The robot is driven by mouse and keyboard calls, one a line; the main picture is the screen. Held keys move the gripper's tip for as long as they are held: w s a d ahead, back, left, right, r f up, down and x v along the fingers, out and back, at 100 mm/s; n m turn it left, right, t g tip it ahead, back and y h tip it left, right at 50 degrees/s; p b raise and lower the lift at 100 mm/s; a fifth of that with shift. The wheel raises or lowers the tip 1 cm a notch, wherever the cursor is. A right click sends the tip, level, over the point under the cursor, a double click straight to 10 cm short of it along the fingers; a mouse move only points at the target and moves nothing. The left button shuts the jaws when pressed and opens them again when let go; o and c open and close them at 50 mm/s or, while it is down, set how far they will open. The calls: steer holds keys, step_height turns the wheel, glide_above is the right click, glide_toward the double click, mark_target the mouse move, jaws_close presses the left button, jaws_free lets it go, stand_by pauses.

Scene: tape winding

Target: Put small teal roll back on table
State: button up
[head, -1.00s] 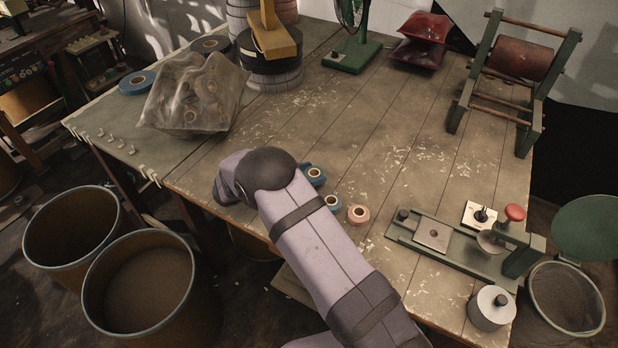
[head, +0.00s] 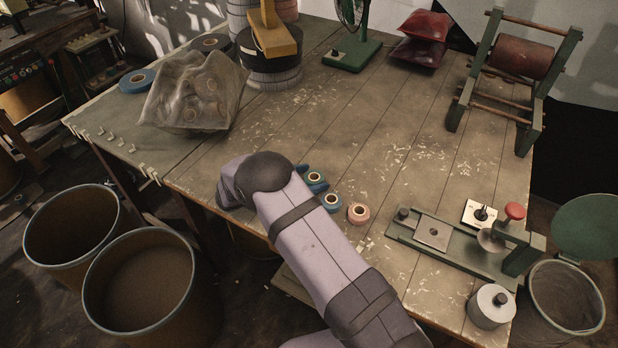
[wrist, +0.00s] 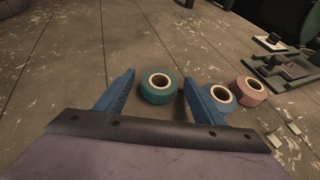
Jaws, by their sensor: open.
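The small teal roll (wrist: 146,91) lies flat on the table (wrist: 75,60), its pale core facing up. It also shows small in the head view (head: 315,178), partly hidden by my arm. My gripper (wrist: 156,84) is open, with one blue finger on each side of the teal roll. A gap shows between the left finger and the roll; the right finger is very close to it, and I cannot tell if they touch. My gripper (head: 311,177) sits low at the table's front part in the head view.
A small blue roll (wrist: 209,98) sits just right of the right finger, partly hidden by it. A pink roll (wrist: 240,91) lies beside that. A green dispenser (head: 405,230) stands to the right. A clear bag of rolls (head: 165,110) lies at left. The table behind my gripper is clear.

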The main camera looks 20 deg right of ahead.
steer(key=shift+r, duration=0.1)
